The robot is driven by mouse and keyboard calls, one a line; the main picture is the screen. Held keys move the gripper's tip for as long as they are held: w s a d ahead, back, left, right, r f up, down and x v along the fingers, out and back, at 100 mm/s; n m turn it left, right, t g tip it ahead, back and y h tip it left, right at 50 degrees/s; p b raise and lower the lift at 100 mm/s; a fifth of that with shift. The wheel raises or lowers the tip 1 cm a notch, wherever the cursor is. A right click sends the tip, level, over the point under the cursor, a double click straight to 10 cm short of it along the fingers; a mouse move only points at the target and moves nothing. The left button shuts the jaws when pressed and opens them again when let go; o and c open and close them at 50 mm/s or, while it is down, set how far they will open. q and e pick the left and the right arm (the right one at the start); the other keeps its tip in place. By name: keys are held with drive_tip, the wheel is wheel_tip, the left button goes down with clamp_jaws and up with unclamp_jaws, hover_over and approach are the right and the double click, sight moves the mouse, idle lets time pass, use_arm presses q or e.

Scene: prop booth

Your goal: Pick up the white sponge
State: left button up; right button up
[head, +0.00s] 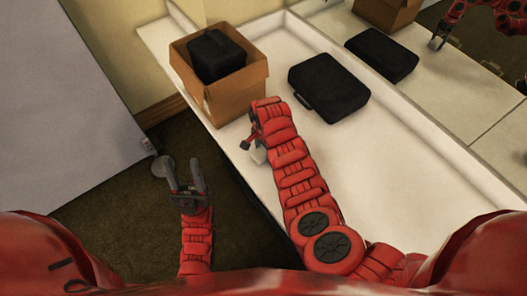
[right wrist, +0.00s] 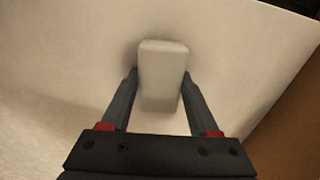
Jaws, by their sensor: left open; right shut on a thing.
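The white sponge (right wrist: 162,72) is a pale rounded block between the two fingers of my right gripper (right wrist: 160,85) in the right wrist view. The fingers are shut on its sides. In the head view, a small pale part of the sponge (head: 259,156) shows beside my right gripper (head: 254,146), near the counter's front edge. My right arm hides part of that gripper. I cannot tell whether the sponge touches the counter. My left gripper (head: 185,172) is open and empty, over the dark floor left of the counter.
A cardboard box (head: 237,93) with a black case (head: 216,55) inside stands on the white counter (head: 400,165) beyond my right gripper. Another black case (head: 328,86) lies to its right. A mirror behind reflects these. The counter's right part is clear.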

drive_tip(key=shift+w+r+b, duration=0.1)
drive_tip(key=shift+r+b, duration=0.45)
drive_tip(key=shift+r, duration=0.3)
drive_tip(key=shift+r+b, duration=0.45)
drive_tip(key=shift+r, duration=0.1)
drive_tip(key=s+a, duration=0.2)
drive_tip(key=s+a+b, duration=0.1)
drive_tip(key=s, duration=0.1)
drive_tip(key=shift+s+r, duration=0.1)
drive_tip(key=shift+r, duration=0.3)
drive_tip(key=shift+s+a+r+p, duration=0.35)
drive_tip(key=shift+s+a+p, duration=0.1)
drive_tip(key=shift+s+p, duration=0.2)
drive_tip(key=shift+s+a+r+p, duration=0.35)
drive_tip(key=shift+s+a+p, duration=0.05)
drive_tip(key=shift+s+p, duration=0.2)
drive_tip(key=s+a+p, duration=0.2)
drive_tip(key=s+a, duration=0.2)
drive_tip(key=s, duration=0.2)
drive_tip(key=shift+s+a, duration=0.25)
drive_tip(key=shift+a, duration=0.1)
